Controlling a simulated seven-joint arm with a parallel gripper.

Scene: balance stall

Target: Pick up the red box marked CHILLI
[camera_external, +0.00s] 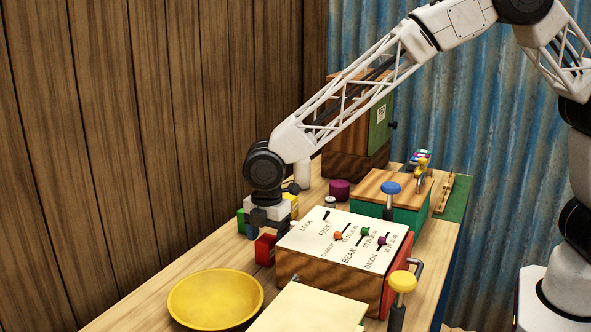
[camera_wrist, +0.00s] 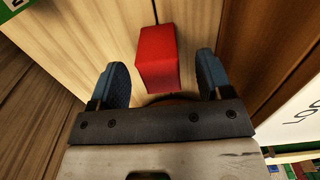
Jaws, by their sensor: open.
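A red box (camera_external: 265,250) stands on the wooden table, left of the slider panel in the outside view. In the wrist view the red box (camera_wrist: 158,58) lies between and just beyond my two open fingertips, with a gap on each side. No marking can be read on it in either view. My gripper (camera_external: 266,222) is just above and behind the red box, pointing down. In the wrist view my gripper (camera_wrist: 162,85) is open and holds nothing.
A panel (camera_external: 340,240) with sliders and words stands close on the right. Green (camera_external: 242,222) and yellow (camera_external: 291,204) boxes are near my gripper. A yellow bowl (camera_external: 215,299) and a pale flat-topped block (camera_external: 308,310) are in front. A wooden wall (camera_external: 150,120) runs along the left.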

